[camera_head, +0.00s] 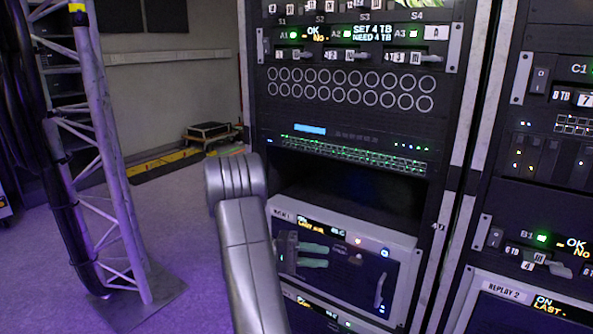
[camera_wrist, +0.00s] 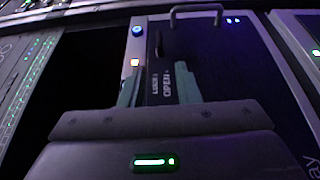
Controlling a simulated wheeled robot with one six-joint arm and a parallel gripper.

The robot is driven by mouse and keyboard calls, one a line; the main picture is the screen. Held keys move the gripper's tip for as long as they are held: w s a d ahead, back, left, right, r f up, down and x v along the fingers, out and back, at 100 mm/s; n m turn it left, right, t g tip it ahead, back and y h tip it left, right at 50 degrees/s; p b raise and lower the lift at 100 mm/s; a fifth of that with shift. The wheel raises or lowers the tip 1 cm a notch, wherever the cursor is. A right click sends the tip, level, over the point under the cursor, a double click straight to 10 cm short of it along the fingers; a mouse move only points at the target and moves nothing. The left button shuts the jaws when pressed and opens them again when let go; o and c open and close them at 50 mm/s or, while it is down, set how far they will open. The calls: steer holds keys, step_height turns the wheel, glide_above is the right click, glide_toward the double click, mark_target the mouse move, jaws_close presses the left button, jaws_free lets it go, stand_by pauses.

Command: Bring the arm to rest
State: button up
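My gripper (camera_head: 325,256) is in front of a grey-framed unit (camera_head: 404,250) low in the middle rack. Its two greenish fingers are apart, one above the other in the head view. In the wrist view my gripper (camera_wrist: 158,88) also shows its two fingers apart, with the unit's dark face and the words "LATCH" and "OPEN" visible between them. Nothing shows held between the fingers. I cannot tell whether the fingertips touch the unit. A handle (camera_head: 380,290) stands on the right of the unit's face, apart from the fingers.
An empty dark bay (camera_head: 345,190) lies above the unit. A network switch (camera_head: 350,152) with green lights is above that. Another rack (camera_head: 545,150) stands at the right. A lattice truss (camera_head: 100,150) with black cables stands at the left.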

mark_target(349, 259)
steer(key=b+x, duration=0.1)
steer(key=x, duration=0.7)
steer(key=shift+d+b, duration=0.25)
steer(key=shift+b, duration=0.1)
steer(key=shift+a, duration=0.1)
